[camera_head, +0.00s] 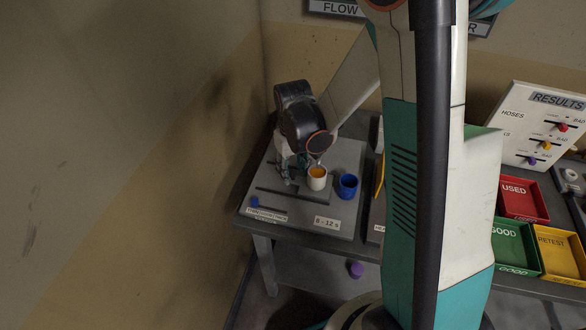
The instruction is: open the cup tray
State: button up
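No part is clearly marked as the cup tray. A grey panel (275,212) lies on the bench at the left, with two cups on it. One is a white cup (317,184) with an orange inside, the other a blue cup (348,187) to its right. A small blue knob (254,202) sits at the panel's front left, by a slot. My gripper (298,168) is low over the panel, just left of the white cup. My dark wrist hides most of it, so its fingers and any contact are unclear.
My arm blocks the middle of the view. Red (522,199), green (513,247) and yellow (560,253) trays lie at the right, below a results board (540,126). A purple object (356,269) is below the bench edge. A wall stands close at the left.

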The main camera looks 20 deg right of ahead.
grip_shut()
jog(key=w+a, duration=0.4)
jog(key=a, duration=0.1)
jog(key=w+a, duration=0.1)
jog(key=a, duration=0.2)
jog(key=shift+w+b, duration=0.35)
jog(key=shift+w, duration=0.05)
grip_release()
notch_tip(320, 180, up, 12)
